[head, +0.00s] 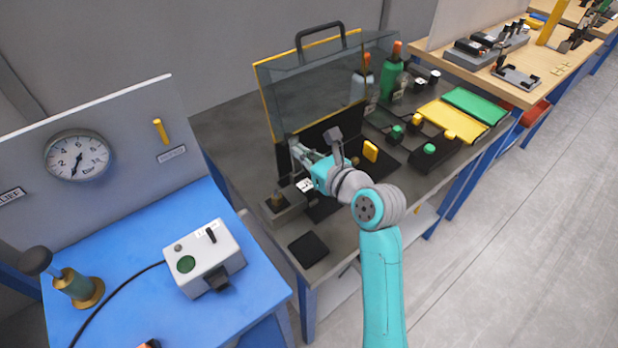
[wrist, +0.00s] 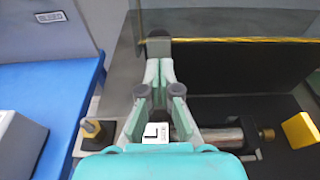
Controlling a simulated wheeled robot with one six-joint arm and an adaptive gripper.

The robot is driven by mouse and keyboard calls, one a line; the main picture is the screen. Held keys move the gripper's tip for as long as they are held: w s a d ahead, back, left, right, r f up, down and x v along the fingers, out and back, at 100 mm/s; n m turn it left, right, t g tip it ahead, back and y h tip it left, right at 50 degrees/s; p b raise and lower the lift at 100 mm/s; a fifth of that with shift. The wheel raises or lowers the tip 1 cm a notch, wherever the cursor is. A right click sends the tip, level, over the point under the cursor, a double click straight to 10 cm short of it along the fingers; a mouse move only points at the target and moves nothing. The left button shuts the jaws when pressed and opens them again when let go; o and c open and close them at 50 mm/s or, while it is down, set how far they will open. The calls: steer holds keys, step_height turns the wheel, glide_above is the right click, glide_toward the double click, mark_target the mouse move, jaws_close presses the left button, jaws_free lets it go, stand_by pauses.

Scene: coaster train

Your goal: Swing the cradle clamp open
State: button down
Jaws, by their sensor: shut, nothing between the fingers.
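My gripper (head: 296,150) is shut and empty, low over the dark fixture in front of the raised clear guard. A steel cylinder with a brass end (wrist: 222,138) lies in the fixture to the right of the fingers. The brass end also shows in the head view (head: 356,161). A yellow block (wrist: 300,130) stands right of it, also in the head view (head: 370,151). The gripper hides part of the fixture, and I cannot clearly make out the cradle clamp.
The clear guard with yellow edges (head: 318,80) stands behind the fixture. A grey block with a brass fitting (head: 279,200) sits left of the gripper. A blue bench with a control box (head: 205,256) is at left.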

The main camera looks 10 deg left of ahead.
steer(key=v, duration=1)
stand_by(1.8)
steer(key=shift+d, duration=0.1)
stand_by(0.4)
